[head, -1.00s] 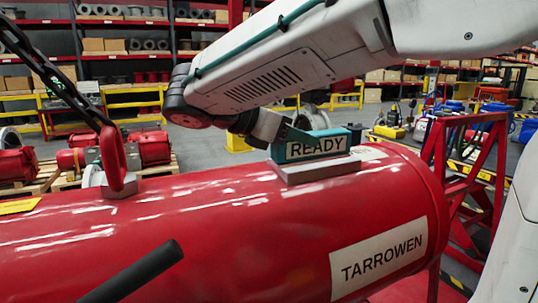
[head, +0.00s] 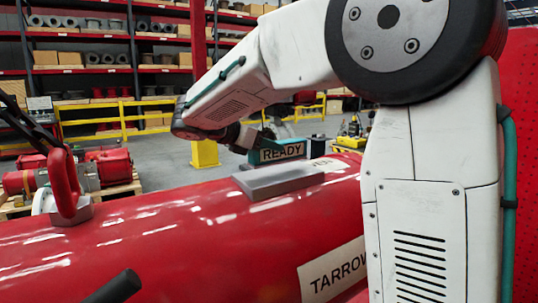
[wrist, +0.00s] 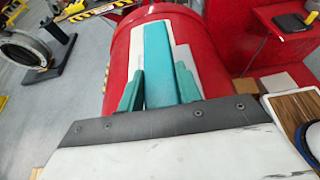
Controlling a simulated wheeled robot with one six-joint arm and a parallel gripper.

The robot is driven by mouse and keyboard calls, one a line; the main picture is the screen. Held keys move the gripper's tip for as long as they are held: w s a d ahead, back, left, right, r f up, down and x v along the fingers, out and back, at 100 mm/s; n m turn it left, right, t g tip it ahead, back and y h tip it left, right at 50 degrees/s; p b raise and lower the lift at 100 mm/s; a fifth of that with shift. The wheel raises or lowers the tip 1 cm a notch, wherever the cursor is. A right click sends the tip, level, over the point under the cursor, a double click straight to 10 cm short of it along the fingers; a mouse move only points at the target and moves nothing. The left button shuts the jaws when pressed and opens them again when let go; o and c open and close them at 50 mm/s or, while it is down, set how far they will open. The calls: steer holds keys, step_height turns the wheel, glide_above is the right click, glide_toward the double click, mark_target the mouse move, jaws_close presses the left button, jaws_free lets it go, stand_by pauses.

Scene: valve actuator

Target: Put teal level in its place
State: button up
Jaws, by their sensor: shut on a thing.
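A bare grey pad (head: 278,180) sits on top of the red cylinder (head: 180,232), in front of the level in the head view. The level appears apart from the pad, beyond it. Whether its underside touches the cylinder is hard to tell.
A red lifting ring (head: 64,185) stands on the cylinder at left. A dark bar (head: 115,288) crosses the lower left. Behind are yellow rails (head: 125,115), a yellow post base (head: 204,153) and shelves. In the wrist view a red table (wrist: 285,30) stands at right.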

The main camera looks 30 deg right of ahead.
steer(key=shift+f, duration=1.3)
steer(key=shift+f, duration=0.1)
steer(key=o, duration=1.2)
